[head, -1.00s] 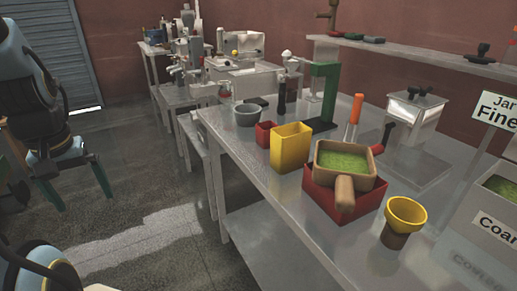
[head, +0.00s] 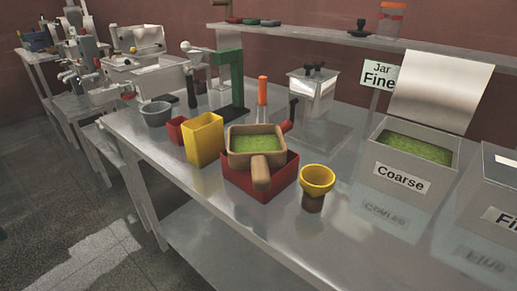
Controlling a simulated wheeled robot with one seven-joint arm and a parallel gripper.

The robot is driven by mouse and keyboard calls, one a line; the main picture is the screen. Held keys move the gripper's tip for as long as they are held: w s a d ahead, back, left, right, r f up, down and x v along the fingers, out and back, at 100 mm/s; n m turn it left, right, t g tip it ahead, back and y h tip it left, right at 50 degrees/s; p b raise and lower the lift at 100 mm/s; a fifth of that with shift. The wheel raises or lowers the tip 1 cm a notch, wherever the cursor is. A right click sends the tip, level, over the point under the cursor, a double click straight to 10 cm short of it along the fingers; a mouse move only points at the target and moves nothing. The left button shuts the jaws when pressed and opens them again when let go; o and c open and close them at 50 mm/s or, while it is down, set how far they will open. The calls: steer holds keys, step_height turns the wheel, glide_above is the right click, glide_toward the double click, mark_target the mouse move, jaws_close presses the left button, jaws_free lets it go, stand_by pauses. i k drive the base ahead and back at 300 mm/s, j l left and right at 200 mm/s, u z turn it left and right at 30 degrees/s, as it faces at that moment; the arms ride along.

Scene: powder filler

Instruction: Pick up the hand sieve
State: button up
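The hand sieve (head: 261,172) has a tan, square wooden frame and a thick wooden handle pointing toward the front of the table. Its inside is green; I cannot tell whether that is powder or mesh. It rests on top of a red square box (head: 236,186) on the metal table, with the handle overhanging the box's front.
A yellow funnel-like cup (head: 317,181) stands close right of the sieve, and a tall yellow box (head: 204,139) close left. Behind stand a green stand (head: 237,76) and an orange cylinder (head: 262,91). A Coarse bin (head: 402,179) is at right. The table (head: 330,245) is clear in front.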

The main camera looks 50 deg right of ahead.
mark_target(260, 148)
steer(key=k+j, duration=1)
steer(key=j, duration=0.1)
